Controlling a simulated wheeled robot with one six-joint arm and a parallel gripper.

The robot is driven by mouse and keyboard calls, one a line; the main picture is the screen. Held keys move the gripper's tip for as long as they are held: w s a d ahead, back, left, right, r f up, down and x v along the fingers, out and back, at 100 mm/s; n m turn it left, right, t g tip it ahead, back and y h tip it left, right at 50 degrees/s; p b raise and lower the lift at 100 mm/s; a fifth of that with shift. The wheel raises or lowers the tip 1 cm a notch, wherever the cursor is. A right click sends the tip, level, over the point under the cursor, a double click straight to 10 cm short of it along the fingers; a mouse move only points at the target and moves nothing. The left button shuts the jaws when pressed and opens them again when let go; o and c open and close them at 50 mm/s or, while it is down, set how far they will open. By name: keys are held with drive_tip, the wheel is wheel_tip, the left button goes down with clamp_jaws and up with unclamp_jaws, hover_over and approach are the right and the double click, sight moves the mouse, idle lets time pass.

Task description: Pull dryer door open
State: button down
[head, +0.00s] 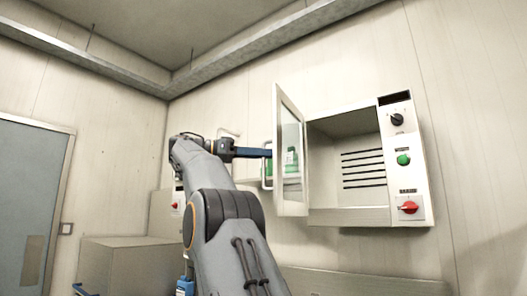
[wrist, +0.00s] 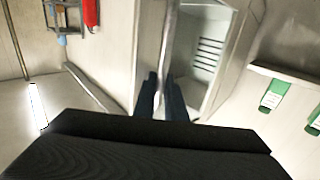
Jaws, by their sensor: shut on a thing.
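The dryer (head: 345,165) is a pale wall-mounted cabinet with a dark-slotted inside. Its framed glass door (head: 291,150) is hinged at the left and stands well open, swung out toward me. A pale bar handle (head: 267,178) is on the door's outer face. My gripper (head: 267,154) reaches it from the left and is shut on the handle. In the wrist view, the two dark fingers (wrist: 161,88) are at the door, with the slotted dryer inside (wrist: 208,55) beyond.
A control panel (head: 406,160) with a black knob, green button and red switch is at the dryer's right. Green-labelled items (head: 290,160) show through the door glass. A pale box-like unit (head: 125,265) stands at lower left, near a grey door (head: 32,200).

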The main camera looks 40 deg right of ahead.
drive_tip(key=shift+r, duration=0.2)
drive_tip(key=c, duration=2.1)
unclamp_jaws()
drive_tip(key=shift+s+d, duration=0.1)
drive_tip(key=shift+d, duration=0.05)
drive_tip(key=shift+f, duration=0.1)
drive_tip(key=p+v, duration=0.4)
drive_tip(key=v, duration=0.4)
drive_tip(key=shift+f, duration=0.1)
